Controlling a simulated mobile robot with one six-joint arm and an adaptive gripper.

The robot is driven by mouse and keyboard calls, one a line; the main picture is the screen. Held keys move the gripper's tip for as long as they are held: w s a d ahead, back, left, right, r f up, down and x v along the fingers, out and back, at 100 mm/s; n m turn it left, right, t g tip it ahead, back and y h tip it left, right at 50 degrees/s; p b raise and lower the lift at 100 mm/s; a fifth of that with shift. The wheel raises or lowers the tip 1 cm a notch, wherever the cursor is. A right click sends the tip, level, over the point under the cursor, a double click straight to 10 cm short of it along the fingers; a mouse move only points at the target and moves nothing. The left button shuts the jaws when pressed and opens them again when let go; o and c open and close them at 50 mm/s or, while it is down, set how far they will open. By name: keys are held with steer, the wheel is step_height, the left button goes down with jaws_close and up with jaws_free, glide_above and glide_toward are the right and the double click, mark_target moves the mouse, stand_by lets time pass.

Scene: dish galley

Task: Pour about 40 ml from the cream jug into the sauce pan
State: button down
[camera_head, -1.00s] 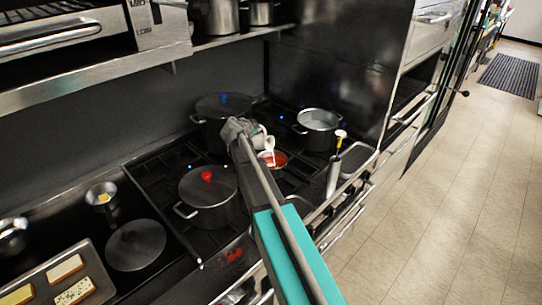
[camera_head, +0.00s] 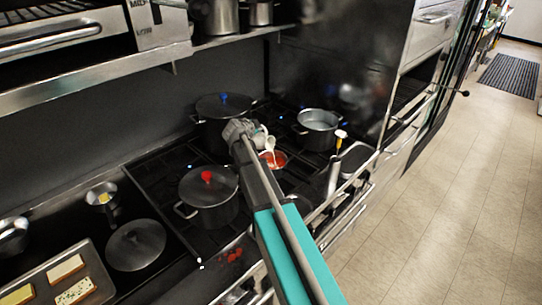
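The white cream jug (camera_head: 269,143) is tilted in the air above the sauce pan (camera_head: 280,163), its lip toward the pan. A thin white streak runs from the jug down to the red sauce in the pan. My gripper (camera_head: 254,131) is at the jug's left side and holds it up; its fingertips are small and partly hidden by my wrist. My arm covers the left part of the pan. The level in the jug cannot be seen.
A lidded pot with a red knob (camera_head: 208,196) stands left of my arm. A blue-knobbed pot (camera_head: 222,112) is behind it. An open steel pot (camera_head: 318,128) stands right of the pan. A steel container with a yellow-handled tool (camera_head: 335,172) is at the stove's front right.

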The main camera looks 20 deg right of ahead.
steer(key=shift+s, duration=0.1)
steer(key=shift+w+a+f+n+g, duration=0.15)
steer(key=shift+w+n+g, duration=0.15)
steer(key=shift+w, duration=0.2)
steer(key=shift+w+a+f+n+g, duration=0.2)
steer(key=shift+w+n, duration=0.1)
steer(key=shift+w, duration=0.3)
steer(key=shift+s, duration=0.25)
steer(key=shift+w+n+g+h, duration=0.15)
steer(key=shift+n+g+h, duration=0.15)
steer(key=shift+w+a+n+g, duration=0.3)
steer(key=shift+w+n+g, duration=0.2)
steer(key=shift+w+g, duration=0.1)
steer(key=shift+w+a+f+n+g+h+b, duration=0.1)
steer(key=shift+f+n+g+h+b, duration=0.2)
steer(key=shift+f+n+b, duration=0.1)
steer(key=shift+w+a+f+n+g+h+b, duration=0.1)
steer(key=shift+f+n+g+h+b, duration=0.1)
steer(key=shift+f+n+g+b, duration=0.15)
